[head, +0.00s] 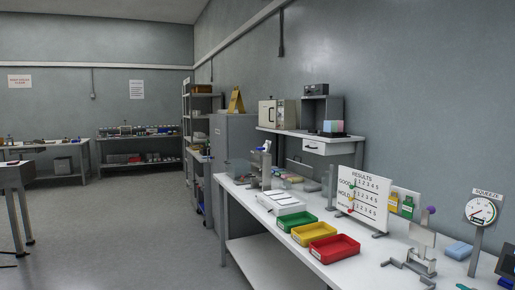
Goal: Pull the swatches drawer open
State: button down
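A white drawer (326,148) with a dark handle (311,148) hangs under the wall-side shelf (352,139), right of the picture's middle. It looks shut. I cannot read a label on it, so I cannot tell for sure that it is the swatches drawer. A stack of pale coloured blocks (334,126) stands on a dark base on the shelf above it. My gripper is not in view.
The long white workbench (308,217) below holds a green tray (297,223), yellow tray (314,234), red tray (334,249) and results board (362,200). A grey cabinet (234,150) stands beyond its far end. The floor (130,225) at left is largely clear.

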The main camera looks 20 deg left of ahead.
aim_at(320, 147)
jog(key=z, duration=0.6)
jog(key=i+j+z, duration=0.1)
jog(key=j+z, duration=0.2)
jog(key=i+j+z, duration=0.1)
jog(key=j+z, duration=0.45)
jog(key=i+j+z, duration=0.1)
jog(key=j+z, duration=0.3)
jog(key=j, duration=0.65)
jog(key=k+j+z, duration=0.1)
jog(key=j+z, duration=0.15)
jog(key=j, duration=1.6)
jog(key=k+j, duration=0.15)
jog(key=j, duration=1.5)
jog(key=k+z, duration=0.05)
